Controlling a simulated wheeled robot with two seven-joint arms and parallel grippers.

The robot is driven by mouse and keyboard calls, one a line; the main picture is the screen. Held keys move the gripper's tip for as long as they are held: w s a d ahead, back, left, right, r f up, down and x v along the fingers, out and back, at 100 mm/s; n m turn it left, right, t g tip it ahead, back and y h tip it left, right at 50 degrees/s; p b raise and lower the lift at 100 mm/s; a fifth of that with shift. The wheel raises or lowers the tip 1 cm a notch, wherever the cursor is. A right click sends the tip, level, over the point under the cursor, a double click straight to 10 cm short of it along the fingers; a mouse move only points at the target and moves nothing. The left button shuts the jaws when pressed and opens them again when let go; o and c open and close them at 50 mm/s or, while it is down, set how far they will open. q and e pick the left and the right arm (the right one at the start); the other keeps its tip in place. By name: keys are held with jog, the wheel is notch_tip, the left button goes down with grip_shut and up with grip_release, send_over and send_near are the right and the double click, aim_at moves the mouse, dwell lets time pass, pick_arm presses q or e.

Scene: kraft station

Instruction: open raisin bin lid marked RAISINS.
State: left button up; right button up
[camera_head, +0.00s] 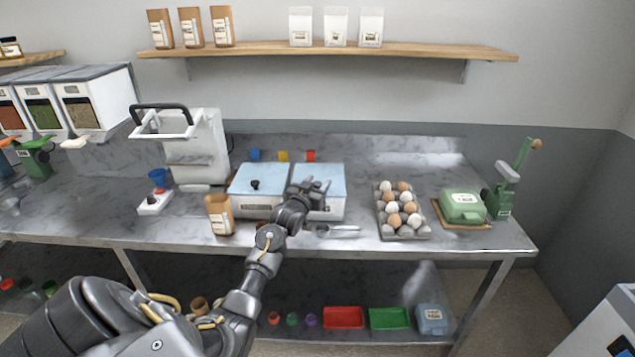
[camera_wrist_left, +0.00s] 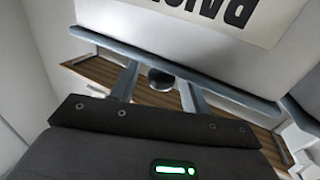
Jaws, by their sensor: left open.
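The raisin bin (camera_head: 336,211) is the right one of two white bins with pale blue lids on the counter. Its lid (camera_head: 331,172) lies shut. In the left wrist view, part of its label (camera_wrist_left: 235,18) shows, reading upside down like the start of RAISINS, beside the blue lid edge (camera_wrist_left: 225,88). My left gripper (camera_head: 313,188) is over this lid. Its two fingers are apart, and a dark round knob (camera_wrist_left: 160,79) shows between them. I cannot tell whether they touch it. My right gripper is not in view.
The other lidded bin (camera_head: 262,175), with a black knob, stands close on the left. A brown bag (camera_head: 219,215) is at its front left. A metal scoop (camera_head: 338,231) lies in front. An egg tray (camera_head: 404,235) stands to the right. A wooden shelf (camera_head: 400,49) hangs above.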

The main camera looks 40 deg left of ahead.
pick_arm(q)
jog(key=shift+w, duration=0.15)
jog(key=shift+c, duration=0.5)
grip_shut()
